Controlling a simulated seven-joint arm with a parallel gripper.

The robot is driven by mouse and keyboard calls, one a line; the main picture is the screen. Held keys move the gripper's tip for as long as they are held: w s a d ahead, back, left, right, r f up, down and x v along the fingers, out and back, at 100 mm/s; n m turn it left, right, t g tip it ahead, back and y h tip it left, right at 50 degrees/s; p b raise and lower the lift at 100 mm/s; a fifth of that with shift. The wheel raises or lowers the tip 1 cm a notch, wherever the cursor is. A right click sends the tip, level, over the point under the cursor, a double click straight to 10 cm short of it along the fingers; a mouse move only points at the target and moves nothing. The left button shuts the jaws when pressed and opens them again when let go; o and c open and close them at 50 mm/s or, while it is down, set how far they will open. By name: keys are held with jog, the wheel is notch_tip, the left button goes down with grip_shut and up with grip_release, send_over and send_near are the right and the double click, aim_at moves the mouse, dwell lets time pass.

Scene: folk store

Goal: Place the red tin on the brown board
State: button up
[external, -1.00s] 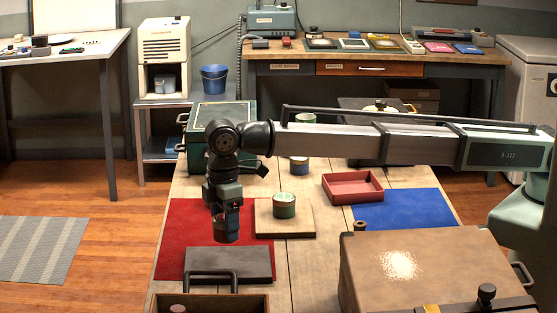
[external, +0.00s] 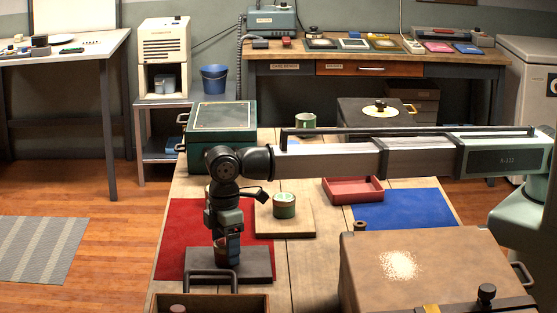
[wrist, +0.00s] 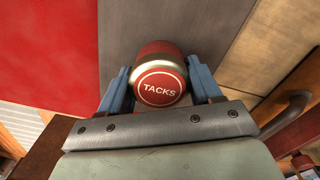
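The red tin, its lid lettered "TACKS", sits between my gripper's two blue fingers (wrist: 161,88) in the wrist view. My gripper (external: 228,240) is shut on the tin (external: 229,256) and points down over a dark grey-brown board (external: 256,266). This board also fills the background beyond the tin in the wrist view (wrist: 165,22). The tin is low over the board; I cannot tell whether its base touches. A lighter tan-brown board (external: 301,225) lies behind and to the right, with a green tin (external: 284,206) on it.
A red mat (external: 183,230) lies under and around the dark board. A dark open box with a handle (external: 205,303) stands in front. A large brown case (external: 430,262) is at right, beside a blue mat (external: 405,213). A red tray (external: 352,191) and green case (external: 222,130) stand behind.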

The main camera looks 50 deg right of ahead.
jog(key=o, duration=0.4)
jog(key=shift+o, duration=0.2)
notch_tip(320, 180, up, 12)
jog(key=shift+r, duration=0.15)
dwell(0.3)
